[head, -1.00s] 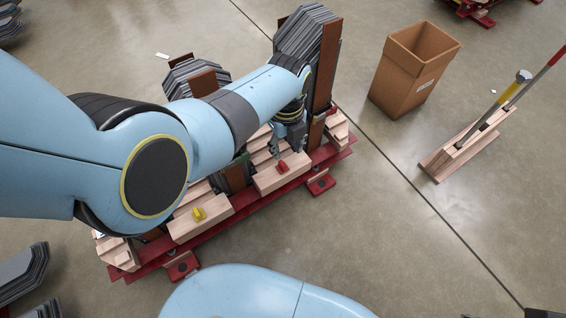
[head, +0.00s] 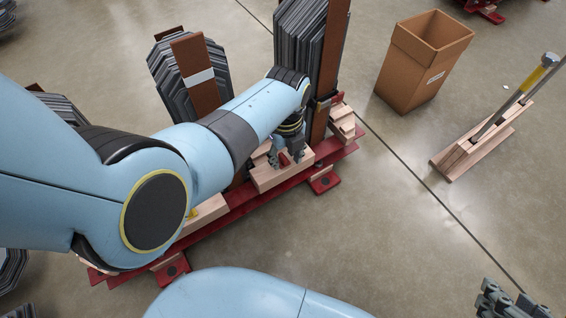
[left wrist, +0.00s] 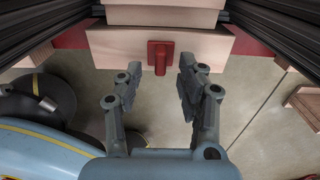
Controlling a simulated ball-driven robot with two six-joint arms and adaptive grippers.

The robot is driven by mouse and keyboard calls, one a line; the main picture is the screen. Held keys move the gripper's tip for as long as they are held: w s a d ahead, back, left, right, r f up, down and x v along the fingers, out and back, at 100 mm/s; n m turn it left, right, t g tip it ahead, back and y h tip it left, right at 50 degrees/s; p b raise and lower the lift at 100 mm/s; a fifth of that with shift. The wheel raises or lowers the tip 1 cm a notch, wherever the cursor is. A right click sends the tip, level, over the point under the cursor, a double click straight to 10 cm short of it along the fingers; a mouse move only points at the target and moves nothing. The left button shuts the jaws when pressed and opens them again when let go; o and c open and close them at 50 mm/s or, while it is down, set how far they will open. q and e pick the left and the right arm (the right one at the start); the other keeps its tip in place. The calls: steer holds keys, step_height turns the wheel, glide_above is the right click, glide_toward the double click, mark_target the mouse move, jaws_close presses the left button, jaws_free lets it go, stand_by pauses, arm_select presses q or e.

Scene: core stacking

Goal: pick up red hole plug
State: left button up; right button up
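The red hole plug (left wrist: 160,57) sits on the front face of a wooden block (left wrist: 104,48) in the left wrist view. In the head view it is a small red patch (head: 284,160), mostly hidden by my left gripper (head: 286,158). In the left wrist view the left gripper (left wrist: 160,66) is open, with one finger on each side of the plug and gaps between them. The plug is not held. My right gripper (head: 505,302) is partly in view at the bottom right of the head view, away from the blocks; its opening is unclear.
The blocks rest on a red rail frame (head: 240,200). A yellow plug (head: 193,213) is half hidden by my left arm. Tall grey plate stacks (head: 296,40) stand behind. A cardboard box (head: 420,65) and a wooden rack with rods (head: 478,145) stand right, with clear floor between.

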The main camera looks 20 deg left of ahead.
arm_select(q)
steer(key=shift+f, duration=0.45)
steer(key=shift+c, duration=0.4)
jaws_close()
